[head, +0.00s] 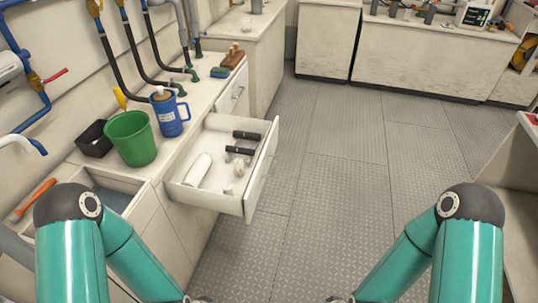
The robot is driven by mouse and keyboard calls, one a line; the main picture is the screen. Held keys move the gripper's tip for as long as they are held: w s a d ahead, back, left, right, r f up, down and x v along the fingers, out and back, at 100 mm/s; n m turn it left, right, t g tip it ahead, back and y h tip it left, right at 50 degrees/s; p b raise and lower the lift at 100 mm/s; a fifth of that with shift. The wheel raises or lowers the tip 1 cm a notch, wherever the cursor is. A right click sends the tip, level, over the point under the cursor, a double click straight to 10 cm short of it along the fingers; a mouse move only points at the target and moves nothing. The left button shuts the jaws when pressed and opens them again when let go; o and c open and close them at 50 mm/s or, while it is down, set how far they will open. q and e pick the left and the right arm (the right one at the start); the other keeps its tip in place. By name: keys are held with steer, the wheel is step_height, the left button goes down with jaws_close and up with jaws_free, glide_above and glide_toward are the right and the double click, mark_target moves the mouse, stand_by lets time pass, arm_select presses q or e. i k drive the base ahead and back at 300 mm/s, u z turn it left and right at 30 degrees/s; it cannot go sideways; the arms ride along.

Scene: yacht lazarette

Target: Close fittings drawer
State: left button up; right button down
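The fittings drawer (263,168) is pulled well out of the white counter on the left. Its pale front panel faces right, over the floor. Inside lie a white cylinder (198,170), two dark bar-like pieces (240,151) and a few small pale fittings (238,169). Both my teal arms reach in from the bottom corners and bend toward the bottom middle. My grippers are below the frame's edge, so their state is hidden. No part of either arm that shows touches the drawer.
A green bucket (131,141), a blue jug (170,115) and a black bin (94,139) stand on the counter (205,95) behind the drawer. A sink (118,190) is at the left. The grey patterned floor (335,170) right of the drawer is clear.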

mark_target(215, 132)
steer(key=z, duration=0.05)
steer(key=i, duration=0.3)
steer(key=u, duration=0.15)
steer(key=k, duration=1.25)
steer(key=u, duration=0.35)
steer(key=i, duration=2.25)
steer(key=z, duration=0.4)
